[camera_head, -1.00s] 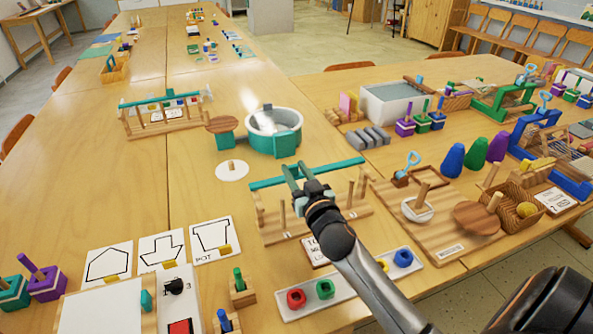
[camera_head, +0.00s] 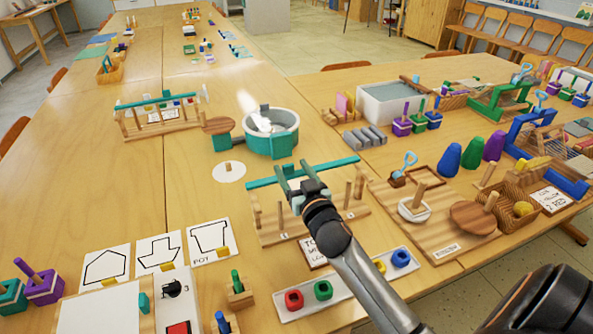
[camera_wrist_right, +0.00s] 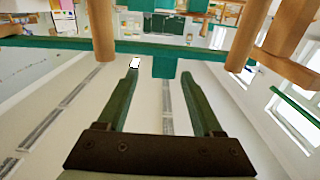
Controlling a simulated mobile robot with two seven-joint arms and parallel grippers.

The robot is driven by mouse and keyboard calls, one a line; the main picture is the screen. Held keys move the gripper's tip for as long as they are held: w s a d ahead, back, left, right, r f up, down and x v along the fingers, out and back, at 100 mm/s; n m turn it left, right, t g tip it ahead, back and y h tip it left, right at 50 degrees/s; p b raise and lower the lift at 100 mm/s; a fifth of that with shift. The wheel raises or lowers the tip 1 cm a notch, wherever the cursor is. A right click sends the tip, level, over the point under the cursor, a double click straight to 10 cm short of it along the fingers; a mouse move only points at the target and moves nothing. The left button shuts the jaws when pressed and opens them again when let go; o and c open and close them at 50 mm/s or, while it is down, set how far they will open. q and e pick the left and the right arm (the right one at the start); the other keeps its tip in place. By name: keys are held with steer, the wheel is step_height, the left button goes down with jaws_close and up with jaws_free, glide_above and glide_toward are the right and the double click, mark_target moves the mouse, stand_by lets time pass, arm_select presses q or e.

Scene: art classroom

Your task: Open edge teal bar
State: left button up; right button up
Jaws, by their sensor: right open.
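The teal bar (camera_head: 335,163) lies across the far side of a wooden rack (camera_head: 330,222) with upright pegs, near the middle of the table. My right gripper (camera_head: 292,173) is open at the left half of the bar. In the right wrist view, the bar (camera_wrist_right: 60,43) runs across the top, behind two wooden posts. A teal tab (camera_wrist_right: 165,67) hangs from it and shows between the two spread fingertips (camera_wrist_right: 161,73). I cannot tell whether the fingers touch it. The gripper hides part of the bar in the head view. My left gripper is not in view.
A second rack with a teal bar (camera_head: 143,103) stands at the back left. A round teal-sided tub (camera_head: 285,118) is behind the near rack. A tray with coloured rings (camera_head: 345,285) lies in front, and a wooden peg board (camera_head: 440,238) stands close on the right.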

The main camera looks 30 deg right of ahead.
steer(key=shift+s+a+f, duration=0.1)
steer(key=shift+f, duration=0.05)
steer(key=v, duration=1.3)
steer(key=shift+d+r, duration=0.25)
